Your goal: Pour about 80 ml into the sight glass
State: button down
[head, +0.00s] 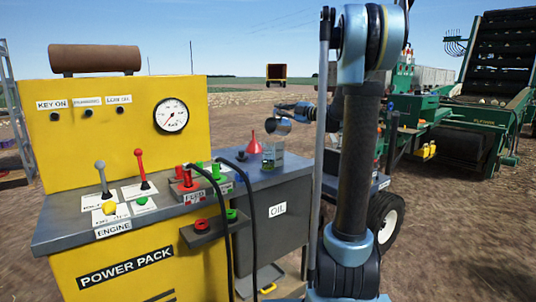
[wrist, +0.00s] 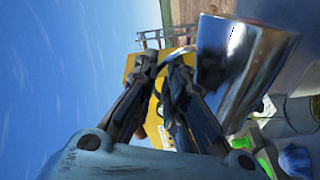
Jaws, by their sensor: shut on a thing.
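My gripper (wrist: 165,66) is shut on the handle of a shiny metal cup. The cup (wrist: 240,65) fills the upper right of the wrist view. In the head view the cup (head: 279,126) hangs tilted above the right end of the power pack's top, with my gripper (head: 297,108) to its right. A small clear vessel with a pale label, apparently the sight glass (head: 273,156), stands below the cup. The cup looks apart from it. The liquid in the cup, any stream and the level in the glass cannot be made out.
Red and green hose couplings (head: 190,178) and black hoses lie further left. The yellow power pack (head: 125,125) carries levers and a gauge. A green machine (head: 465,120) stands behind, right.

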jog(key=shift+s+a+f+n+p, duration=0.35)
jog(key=shift+s+a+n+p, duration=0.25)
jog(key=shift+s+n+p, duration=0.25)
dwell(1.2)
jog(key=shift+w, duration=0.1)
jog(key=shift+w+d+r+m, duration=0.3)
jog(key=shift+w+d+m, duration=0.3)
jog(key=shift+w+m, duration=0.15)
jog(key=shift+w+d+r+m, duration=0.15)
jog(key=shift+w+d+m, duration=0.05)
jog(key=shift+m, duration=0.3)
jog(key=shift+w+d+b, duration=0.1)
jog(key=shift+b, duration=0.2)
jog(key=shift+w+d+r+m+b, duration=0.15)
jog(key=shift+w+d+m+b, duration=0.35)
jog(key=shift+m, duration=0.4)
jog(key=shift+w+d+m, duration=0.25)
jog(key=shift+w+m, duration=0.25)
jog(key=shift+m, duration=0.5)
